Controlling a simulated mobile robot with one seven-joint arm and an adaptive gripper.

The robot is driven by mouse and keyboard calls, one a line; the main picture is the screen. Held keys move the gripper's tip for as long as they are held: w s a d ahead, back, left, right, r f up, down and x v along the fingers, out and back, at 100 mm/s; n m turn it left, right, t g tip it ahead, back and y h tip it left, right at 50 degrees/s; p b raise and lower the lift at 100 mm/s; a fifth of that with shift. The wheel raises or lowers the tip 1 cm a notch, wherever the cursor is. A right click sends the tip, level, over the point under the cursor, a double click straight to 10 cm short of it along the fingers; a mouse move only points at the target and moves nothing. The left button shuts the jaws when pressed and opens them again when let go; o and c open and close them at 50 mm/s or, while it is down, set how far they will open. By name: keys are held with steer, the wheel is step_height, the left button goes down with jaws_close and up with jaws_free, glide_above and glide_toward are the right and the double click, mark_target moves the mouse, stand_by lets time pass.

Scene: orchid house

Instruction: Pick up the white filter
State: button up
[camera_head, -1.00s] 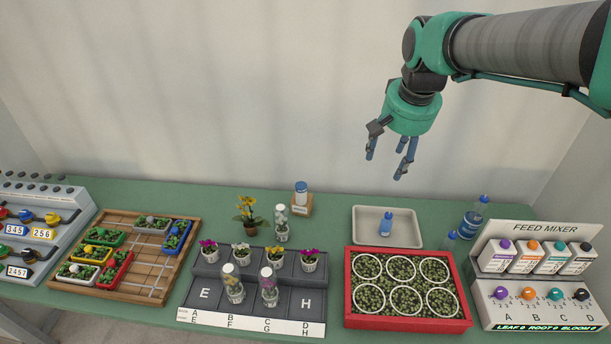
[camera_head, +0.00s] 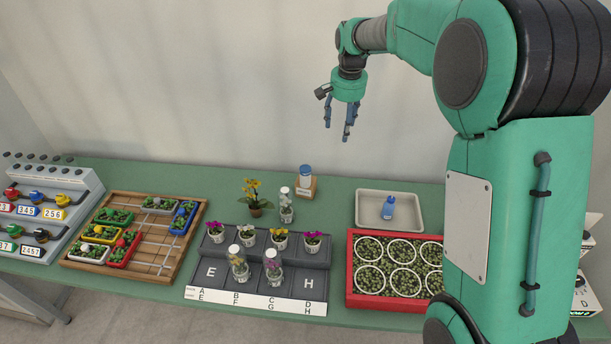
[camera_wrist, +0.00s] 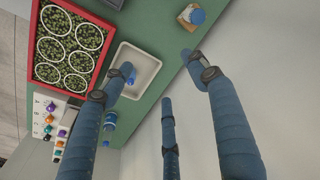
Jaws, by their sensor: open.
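My gripper (camera_head: 338,126) is open and empty, its fingers pointing down, high above the back of the green table. In the wrist view its three blue fingers (camera_wrist: 155,75) are spread with nothing between them. I cannot pick out a white filter for sure. A small white cylinder with a blue top (camera_head: 305,175) stands on a wooden block at the back of the table, below and left of my gripper. It also shows in the wrist view (camera_wrist: 196,16), beyond the fingertips.
A pale tray (camera_head: 365,221) holds a blue bottle (camera_head: 388,207). In front is a red box (camera_head: 351,290) of plants with white rings. A dark stepped rack (camera_head: 205,258) holds flowers and glass covers. A wooden grid board (camera_head: 150,262) and valve panel are left.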

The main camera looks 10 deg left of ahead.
steer(key=w+a+f+g+p, duration=0.1)
steer(key=w+a+f, duration=0.65)
steer(key=f, duration=0.35)
steer(key=m+p, duration=0.1)
glide_above(305, 168)
steer(key=shift+g, duration=0.4)
steer(key=f, duration=1)
steer(key=shift+s+d+f, duration=0.1)
steer(key=shift+d+f, duration=0.15)
steer(key=shift+a+f, duration=0.2)
steer(key=shift+f, duration=0.3)
steer(key=shift+f, duration=0.1)
steer(key=shift+f, duration=4.2)
steer(key=shift+f, duration=2.55)
